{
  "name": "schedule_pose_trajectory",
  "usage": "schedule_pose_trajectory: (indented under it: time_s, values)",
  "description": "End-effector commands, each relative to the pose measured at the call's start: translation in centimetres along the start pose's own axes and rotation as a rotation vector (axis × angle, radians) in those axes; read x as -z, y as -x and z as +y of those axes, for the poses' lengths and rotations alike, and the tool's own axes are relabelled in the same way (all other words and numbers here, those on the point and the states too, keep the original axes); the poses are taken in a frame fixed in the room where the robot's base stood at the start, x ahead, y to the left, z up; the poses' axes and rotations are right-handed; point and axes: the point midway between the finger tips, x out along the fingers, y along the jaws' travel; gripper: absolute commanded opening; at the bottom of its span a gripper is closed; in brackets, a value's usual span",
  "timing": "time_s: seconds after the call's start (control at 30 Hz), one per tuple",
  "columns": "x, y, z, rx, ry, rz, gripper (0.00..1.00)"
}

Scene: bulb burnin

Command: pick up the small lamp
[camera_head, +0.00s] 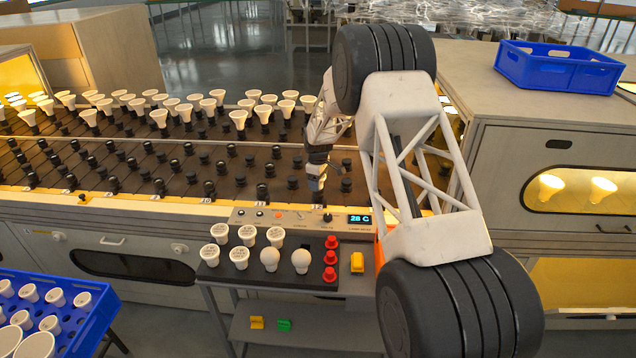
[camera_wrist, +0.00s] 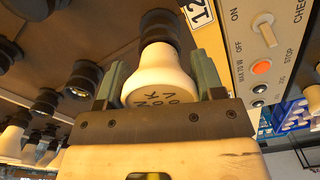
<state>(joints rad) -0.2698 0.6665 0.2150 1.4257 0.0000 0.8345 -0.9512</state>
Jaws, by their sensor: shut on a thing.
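A small white lamp (camera_wrist: 158,82) with dark lettering on its face sits between my fingers in the wrist view. Its narrow end meets a black socket (camera_wrist: 158,27) beside a label reading 12. My gripper (camera_wrist: 160,72) is shut on the lamp, with one finger on each side. In the head view my gripper (camera_head: 317,172) is low at the front right of the socket board; my wrist and fingers hide the held lamp there. I cannot tell whether the lamp is still seated in the socket.
The control panel (camera_head: 300,217) reads 28 C. In front, a black tray (camera_head: 290,284) holds several white lamps, two round bulbs and red caps. Rows of white lamps stand at the back of the board (camera_head: 110,170). Blue crates (camera_head: 558,68) stand at the right and lower left.

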Motion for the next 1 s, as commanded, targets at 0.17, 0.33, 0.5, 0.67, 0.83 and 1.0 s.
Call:
schedule_pose_trajectory:
  time_s: [0.17,0.33,0.5,0.67,0.83,1.0]
  values:
    - [0.0,0.2,0.0,-0.001,0.000,0.000,0.38]
    - [0.0,0.9,0.1,-0.002,0.000,0.001,0.38]
    - [0.0,2.7,0.1,-0.002,0.000,0.001,0.38]
    - [-0.5,3.7,-0.7,0.000,0.000,0.000,0.38]
    - [-1.7,3.9,-2.5,0.000,0.000,0.000,0.38]
    - [-3.2,4.1,-4.5,0.001,0.000,0.000,0.38]
